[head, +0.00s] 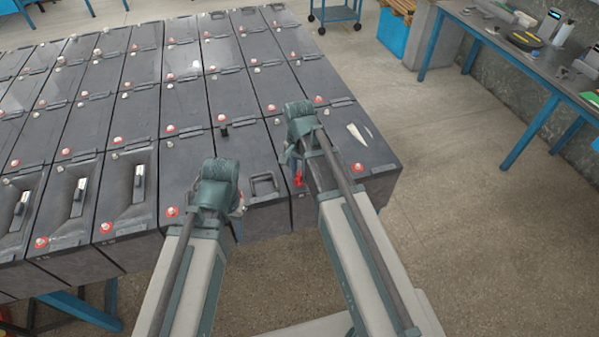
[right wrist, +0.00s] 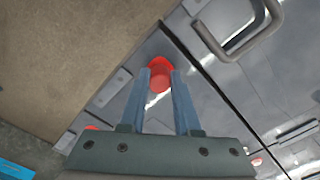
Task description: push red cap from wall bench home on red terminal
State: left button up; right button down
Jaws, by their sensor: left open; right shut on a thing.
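The red cap (right wrist: 160,82) is between the two fingertips of my right gripper (right wrist: 161,76) in the right wrist view, and that gripper is shut on it. In the head view the red cap (head: 298,179) shows below my right gripper (head: 297,168), near the front edge of the batteries. A red terminal under the cap cannot be made out, and I cannot tell whether the cap touches one. Another red terminal (head: 357,167) shows to the right on the front row. My left gripper (head: 238,208) is open over the front row, its fingers mostly hidden by its wrist.
Dark batteries in rows fill the left. One near the grippers has a raised handle (head: 264,185) and a black cap (head: 223,130). A wall bench (head: 535,75) with several items stands at the right. The floor between is clear.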

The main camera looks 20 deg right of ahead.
jog(key=shift+f+b, duration=0.45)
dwell(0.6)
jog(key=c, duration=0.5)
grip_release()
jog(key=shift+c, duration=0.2)
jog(key=shift+o, duration=0.3)
jog(key=o, duration=0.4)
jog(key=shift+r, duration=0.1)
jog(key=shift+r+p, duration=3.45)
jog(key=shift+p, duration=0.1)
